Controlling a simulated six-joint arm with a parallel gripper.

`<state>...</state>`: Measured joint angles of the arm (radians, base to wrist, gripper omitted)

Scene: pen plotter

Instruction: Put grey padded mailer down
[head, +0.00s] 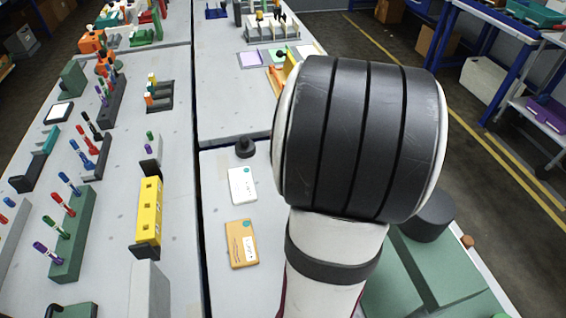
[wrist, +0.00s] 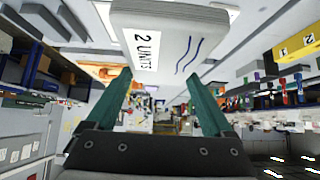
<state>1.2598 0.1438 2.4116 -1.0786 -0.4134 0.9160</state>
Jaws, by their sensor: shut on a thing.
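The grey padded mailer (wrist: 188,60) is at the top middle of the wrist view, a thick grey block with a white "2 UNITS" label and blue wavy lines on one face. My gripper (wrist: 158,78) has two green fingers that reach up to the mailer and are shut on it. In the head view my arm hides the gripper and the grey mailer.
A white mailer (head: 242,186) and an orange-brown mailer (head: 241,243) lie on the table beside my arm. A small black knob (head: 245,147) stands behind them. A yellow block (head: 149,210) and pen racks (head: 73,232) are at left. Bare table shows around the mailers.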

